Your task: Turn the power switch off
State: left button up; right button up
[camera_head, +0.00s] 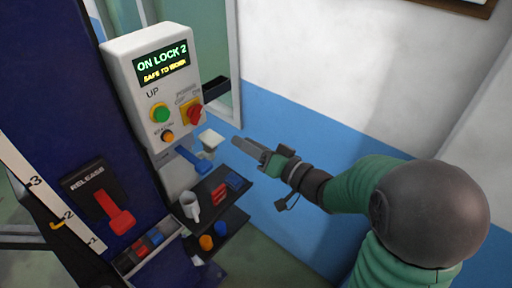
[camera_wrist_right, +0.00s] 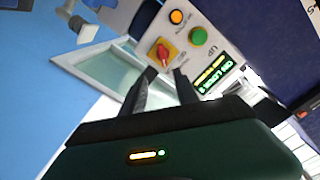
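The power switch (camera_head: 194,114) is a red knob on a yellow square plate, at the lower right of the white control box (camera_head: 148,80). In the wrist view the switch (camera_wrist_right: 162,52) is just beyond my fingertips, with its red knob tilted. My right gripper (camera_head: 243,145) is to the right of the box and a little lower, apart from the switch. In the wrist view my right gripper's fingers (camera_wrist_right: 165,74) stand apart with nothing between them. The box's display reads "ON LOCK 2" and "SAFE TO WORK". My left gripper is not in view.
A green button (camera_head: 160,112) and an orange button (camera_head: 167,136) are left of the switch. A blue lever (camera_head: 194,159) sticks out below the box. Dark shelves (camera_head: 215,232) hold a white mug (camera_head: 190,205) and small items. A red release lever (camera_head: 118,217) is at left.

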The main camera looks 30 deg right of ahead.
jog(key=v, duration=0.2)
jog(key=shift+s+a, duration=0.1)
jog(key=shift+s, duration=0.3)
dwell(0.3)
